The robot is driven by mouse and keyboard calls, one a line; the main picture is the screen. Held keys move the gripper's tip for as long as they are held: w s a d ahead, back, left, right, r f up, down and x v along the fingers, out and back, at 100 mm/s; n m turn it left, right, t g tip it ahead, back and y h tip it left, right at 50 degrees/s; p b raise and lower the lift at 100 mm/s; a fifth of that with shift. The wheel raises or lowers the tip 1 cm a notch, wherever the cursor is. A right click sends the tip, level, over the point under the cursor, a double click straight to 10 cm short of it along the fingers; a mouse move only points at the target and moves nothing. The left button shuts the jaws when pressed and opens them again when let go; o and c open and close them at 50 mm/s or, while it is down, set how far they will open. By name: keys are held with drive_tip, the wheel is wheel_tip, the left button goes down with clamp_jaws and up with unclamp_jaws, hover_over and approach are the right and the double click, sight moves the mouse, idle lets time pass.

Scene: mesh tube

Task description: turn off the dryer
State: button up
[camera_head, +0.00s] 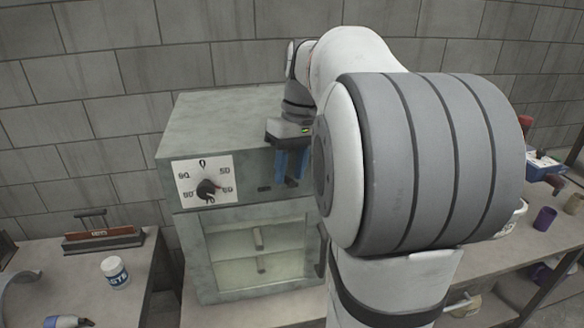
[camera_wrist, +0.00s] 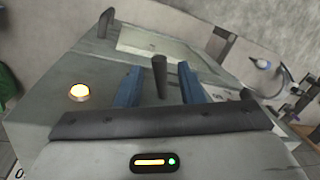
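The dryer (camera_head: 225,120) is a grey-green box with a windowed door and a white dial (camera_head: 205,184) with a dark knob on its upper front. My gripper (camera_head: 292,181) is at the right part of the upper front, its two blue fingers pointing at the panel. In the wrist view my gripper (camera_wrist: 158,80) is open, with a dark upright peg-like switch (camera_wrist: 159,76) between the fingers and a gap on each side. An orange light (camera_wrist: 79,92) glows on the panel left of the fingers. In the head view the switch is largely hidden by the fingers.
The dryer window (camera_wrist: 152,44) lies beyond the fingers. A white jar (camera_head: 115,271) and a brown-and-dark tool (camera_head: 104,236) are on the left table. A purple cup (camera_head: 545,218) is on the right bench. A block wall stands behind; my arm covers the middle right.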

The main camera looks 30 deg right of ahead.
drive_tip(key=shift+f, duration=0.25)
